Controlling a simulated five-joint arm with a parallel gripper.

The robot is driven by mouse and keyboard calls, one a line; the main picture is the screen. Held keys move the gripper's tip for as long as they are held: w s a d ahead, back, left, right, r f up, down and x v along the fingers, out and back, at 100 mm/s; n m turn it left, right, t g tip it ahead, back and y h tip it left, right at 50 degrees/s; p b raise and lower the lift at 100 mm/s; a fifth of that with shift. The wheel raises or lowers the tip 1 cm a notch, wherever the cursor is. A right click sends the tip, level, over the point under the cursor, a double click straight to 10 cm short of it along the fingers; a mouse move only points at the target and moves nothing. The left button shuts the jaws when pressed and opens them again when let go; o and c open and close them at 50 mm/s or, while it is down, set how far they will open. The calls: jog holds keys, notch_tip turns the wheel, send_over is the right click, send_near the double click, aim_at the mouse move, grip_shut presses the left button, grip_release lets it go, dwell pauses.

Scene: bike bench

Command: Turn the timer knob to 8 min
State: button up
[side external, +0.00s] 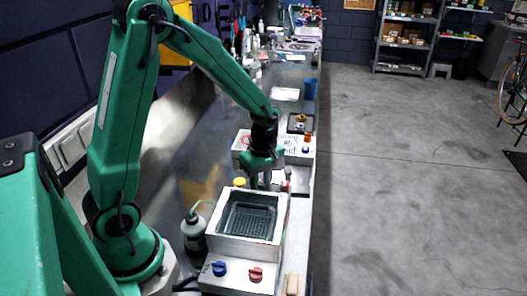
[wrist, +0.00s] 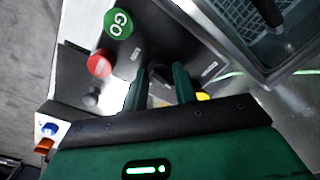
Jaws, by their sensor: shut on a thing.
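My gripper (wrist: 163,76) points down at a black control panel (wrist: 150,40) beside a basin. In the wrist view, its two green fingers stand on either side of a dark knob (wrist: 160,91), which I take for the timer knob, and are shut on it. The fingers hide much of the knob, so its pointer and setting cannot be read. The small panel labels are too blurred to read. In the side view, my gripper (side external: 261,182) is low behind the basin, and the knob is hidden there.
A green GO button (wrist: 118,23), a red knob (wrist: 98,64) and a yellow part (wrist: 203,96) are near the fingers. The basin (side external: 249,218) stands in front of my gripper, with a blue knob (side external: 219,268) and red knob (side external: 256,274). A bottle (side external: 194,233) stands left.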

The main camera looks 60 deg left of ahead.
jog(key=m, duration=0.6)
jog(key=shift+d, duration=0.1)
jog(key=m, duration=0.6)
jog(key=shift+d+t, duration=0.1)
jog(key=shift+t, duration=0.2)
jog(key=m, duration=0.5)
jog(key=shift+m, duration=0.4)
jog(key=m, duration=0.5)
jog(key=shift+s+m, duration=0.25)
jog(key=shift+m, duration=0.05)
jog(key=o, duration=0.7)
jog(key=shift+o, duration=1.4)
jog(key=shift+t, duration=0.3)
jog(key=shift+w, duration=0.1)
